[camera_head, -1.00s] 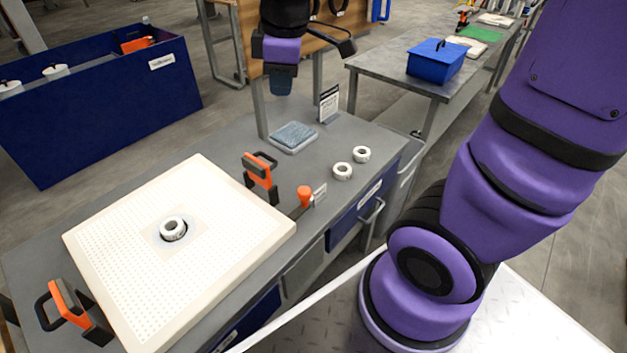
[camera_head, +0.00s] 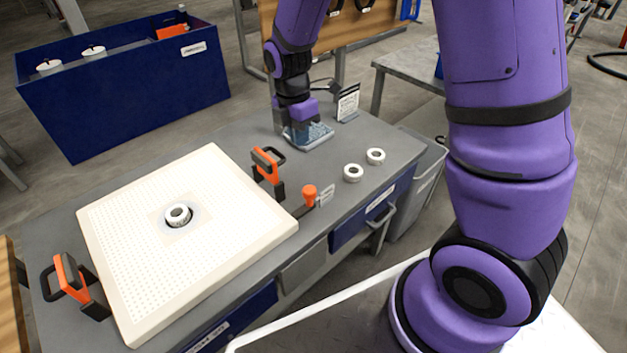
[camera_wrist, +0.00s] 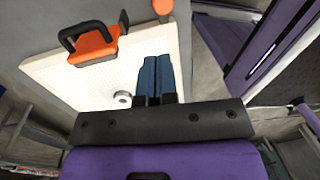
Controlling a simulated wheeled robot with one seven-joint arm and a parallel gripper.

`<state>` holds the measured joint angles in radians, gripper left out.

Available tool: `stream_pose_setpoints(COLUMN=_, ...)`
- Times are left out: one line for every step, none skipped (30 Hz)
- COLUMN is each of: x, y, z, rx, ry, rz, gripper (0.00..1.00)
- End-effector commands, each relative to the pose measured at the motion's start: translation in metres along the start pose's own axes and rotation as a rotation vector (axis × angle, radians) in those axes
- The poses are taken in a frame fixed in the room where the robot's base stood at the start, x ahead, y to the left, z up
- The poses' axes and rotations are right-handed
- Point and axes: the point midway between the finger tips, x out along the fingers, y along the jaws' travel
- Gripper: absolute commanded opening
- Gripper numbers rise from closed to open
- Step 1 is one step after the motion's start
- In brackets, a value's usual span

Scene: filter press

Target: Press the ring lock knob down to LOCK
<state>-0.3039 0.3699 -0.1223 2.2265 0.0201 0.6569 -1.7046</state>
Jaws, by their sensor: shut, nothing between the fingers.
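The orange ring lock knob (camera_head: 309,195) stands at the table's front edge, right of the white perforated plate (camera_head: 130,318), with a small label beside it. What the label says is too small to read. In the wrist view the knob (camera_wrist: 162,7) shows at the top edge, partly cut off. My gripper (camera_head: 302,138) is over the far part of the table by the blue-grey pad, apart from the knob. In the wrist view its two blue fingers (camera_wrist: 156,80) are together and empty.
An orange-and-black clamp handle (camera_head: 266,166) stands between the plate and the knob. Another clamp (camera_head: 70,275) is at the plate's left. A white ring (camera_head: 178,214) sits in the plate's centre. Two white rings (camera_head: 353,172) lie right of the knob. A sign (camera_head: 347,103) stands behind.

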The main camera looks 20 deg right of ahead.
Motion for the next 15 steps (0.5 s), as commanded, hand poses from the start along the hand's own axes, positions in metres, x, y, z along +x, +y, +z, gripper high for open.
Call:
stream_pose_setpoints(x=0.0020, y=0.0007, z=-0.0004, rx=-0.008, ry=-0.001, rz=-0.003, gripper=0.00)
stream_pose_setpoints(x=0.0026, y=0.0009, z=-0.0004, rx=-0.010, ry=-0.001, rz=-0.004, gripper=0.00)
stream_pose_setpoints(x=0.0029, y=0.0011, z=-0.0005, rx=-0.012, ry=-0.001, rz=-0.004, gripper=0.00)
stream_pose_setpoints(x=0.0029, y=0.0011, z=-0.0005, rx=-0.013, ry=-0.001, rz=-0.004, gripper=0.00)
stream_pose_setpoints(x=0.0029, y=0.0011, z=-0.0005, rx=-0.013, ry=-0.001, rz=-0.004, gripper=0.00)
stream_pose_setpoints(x=0.0028, y=0.0010, z=-0.0004, rx=-0.013, ry=-0.001, rz=-0.004, gripper=0.00)
stream_pose_setpoints(x=0.0027, y=0.0010, z=-0.0004, rx=-0.012, ry=-0.001, rz=-0.004, gripper=0.00)
stream_pose_setpoints(x=0.0026, y=0.0010, z=-0.0004, rx=-0.012, ry=-0.001, rz=-0.004, gripper=0.00)
stream_pose_setpoints(x=0.0026, y=0.0010, z=-0.0004, rx=-0.012, ry=-0.001, rz=-0.004, gripper=0.00)
stream_pose_setpoints(x=0.0026, y=0.0009, z=-0.0004, rx=-0.012, ry=-0.001, rz=-0.004, gripper=0.00)
stream_pose_setpoints(x=0.0027, y=0.0009, z=-0.0004, rx=-0.012, ry=-0.001, rz=-0.004, gripper=0.00)
stream_pose_setpoints(x=0.0033, y=0.0009, z=-0.0005, rx=-0.012, ry=-0.001, rz=-0.004, gripper=0.00)
stream_pose_setpoints(x=0.0042, y=0.0009, z=-0.0005, rx=-0.012, ry=-0.001, rz=-0.004, gripper=0.00)
stream_pose_setpoints(x=0.0055, y=0.0008, z=-0.0005, rx=-0.012, ry=-0.001, rz=-0.005, gripper=0.00)
stream_pose_setpoints(x=0.0081, y=0.0007, z=-0.0006, rx=-0.012, ry=0.000, rz=-0.006, gripper=0.00)
